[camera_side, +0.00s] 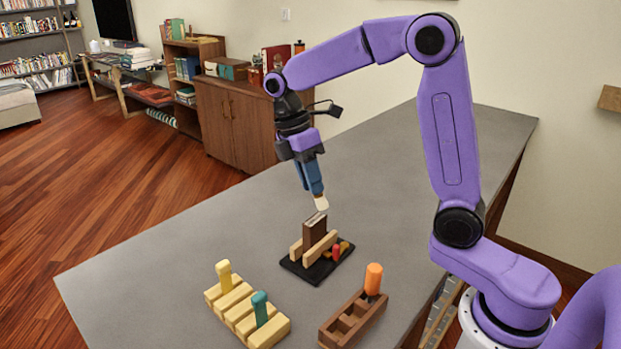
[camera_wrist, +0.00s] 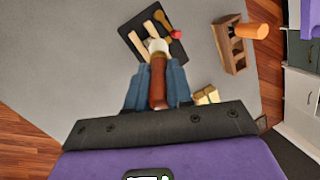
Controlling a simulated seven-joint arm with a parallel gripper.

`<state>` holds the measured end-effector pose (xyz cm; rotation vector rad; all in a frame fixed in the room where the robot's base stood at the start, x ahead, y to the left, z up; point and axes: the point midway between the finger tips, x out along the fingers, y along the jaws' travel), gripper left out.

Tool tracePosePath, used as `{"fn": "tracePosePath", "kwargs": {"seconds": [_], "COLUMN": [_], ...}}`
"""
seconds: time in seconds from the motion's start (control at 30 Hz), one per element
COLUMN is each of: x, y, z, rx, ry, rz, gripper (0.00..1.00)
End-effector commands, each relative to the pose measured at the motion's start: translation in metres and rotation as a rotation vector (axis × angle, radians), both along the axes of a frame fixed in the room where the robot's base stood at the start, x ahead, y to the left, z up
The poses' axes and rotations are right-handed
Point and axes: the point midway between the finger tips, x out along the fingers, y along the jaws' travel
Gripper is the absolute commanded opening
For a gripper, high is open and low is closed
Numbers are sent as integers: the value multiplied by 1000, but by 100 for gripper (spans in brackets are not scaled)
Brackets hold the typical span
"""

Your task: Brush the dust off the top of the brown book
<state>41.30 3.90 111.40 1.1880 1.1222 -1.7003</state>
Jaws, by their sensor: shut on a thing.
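The brown book (camera_side: 314,229) stands upright between light wooden blocks on a black base (camera_side: 298,270) in the side view. Its top edge looks pale. My gripper (camera_side: 312,186) is above the book, pointing down, with its blue fingers shut on a brush. The brush's cream bristles (camera_side: 321,203) are just over the book's top; I cannot tell if they touch. In the wrist view, the brush's brown handle (camera_wrist: 158,82) sits between the fingers of my gripper (camera_wrist: 157,72). There the brush hides most or all of the book. Dust is too small to make out.
A red piece (camera_side: 336,252) lies on the base beside the blocks. A yellow slatted rack (camera_side: 235,298) with yellow and teal pegs stands at the front. A brown compartment rack (camera_side: 352,322) holds an orange cylinder (camera_side: 373,279). The grey table (camera_side: 160,250) is clear on the left.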

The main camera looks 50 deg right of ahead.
Motion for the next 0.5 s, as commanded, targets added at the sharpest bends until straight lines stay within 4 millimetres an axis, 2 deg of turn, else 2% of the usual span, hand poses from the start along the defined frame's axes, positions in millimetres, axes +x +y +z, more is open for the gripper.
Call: {"fn": "tracePosePath", "kwargs": {"seconds": [0.5], "x": [0], "y": [0], "z": [-8], "rx": [-1], "ry": [1], "rz": [0], "gripper": [0]}}
